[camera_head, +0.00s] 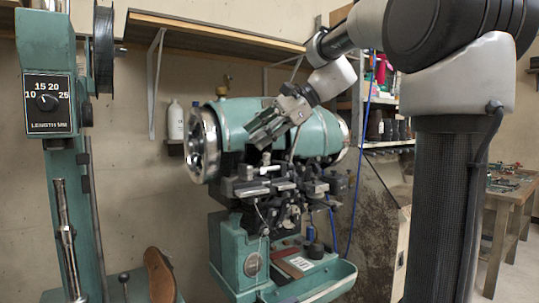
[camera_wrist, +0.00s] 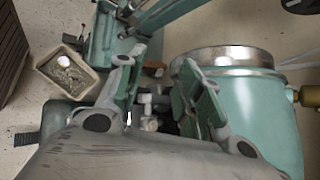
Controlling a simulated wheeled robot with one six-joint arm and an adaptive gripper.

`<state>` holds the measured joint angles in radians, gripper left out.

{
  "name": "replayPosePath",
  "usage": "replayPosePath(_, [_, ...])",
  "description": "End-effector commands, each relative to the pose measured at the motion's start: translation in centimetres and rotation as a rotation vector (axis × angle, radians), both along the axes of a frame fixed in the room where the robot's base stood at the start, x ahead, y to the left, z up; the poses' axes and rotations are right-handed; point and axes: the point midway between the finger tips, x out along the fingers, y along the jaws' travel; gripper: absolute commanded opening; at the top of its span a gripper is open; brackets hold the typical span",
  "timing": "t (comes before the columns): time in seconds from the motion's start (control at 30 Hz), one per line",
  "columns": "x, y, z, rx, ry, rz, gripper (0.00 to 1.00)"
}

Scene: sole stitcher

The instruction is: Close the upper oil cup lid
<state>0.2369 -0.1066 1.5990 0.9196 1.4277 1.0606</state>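The teal sole stitcher (camera_head: 238,118) has a horizontal cylinder head with a bright metal end ring, above a cluster of metal parts. My gripper (camera_head: 264,133) is in front of the cylinder, just above that cluster. In the wrist view my gripper (camera_wrist: 160,88) has its two fingers wide apart. The gap between them holds nothing that I can see gripped. A small pale grey metal fitting (camera_wrist: 149,108) shows beyond the gap; I cannot tell if it is the oil cup. The upper oil cup lid cannot be made out clearly in either view.
The teal cylinder (camera_wrist: 250,105) fills the right of the wrist view, close beside the right finger. A tray of small parts (camera_wrist: 66,72) lies at its left. In the head view a teal column with a length dial (camera_head: 47,103) stands left, and a shelf (camera_head: 205,37) runs above.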

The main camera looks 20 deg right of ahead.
Motion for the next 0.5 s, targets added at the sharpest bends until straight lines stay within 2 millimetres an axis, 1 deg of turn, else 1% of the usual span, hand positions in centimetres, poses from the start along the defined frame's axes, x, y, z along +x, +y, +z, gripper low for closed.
replayPosePath(0.03, [-0.8, 0.0, -0.7, -0.034, -0.013, 0.012, 0.36])
replayPosePath(0.2, [-3.0, -0.5, -2.8, -0.143, -0.06, 0.057, 0.36])
replayPosePath(0.33, [-4.2, -0.8, -4.0, -0.203, -0.083, 0.085, 0.36])
replayPosePath(0.5, [-5.0, -1.1, -4.7, -0.244, -0.099, 0.105, 0.36])
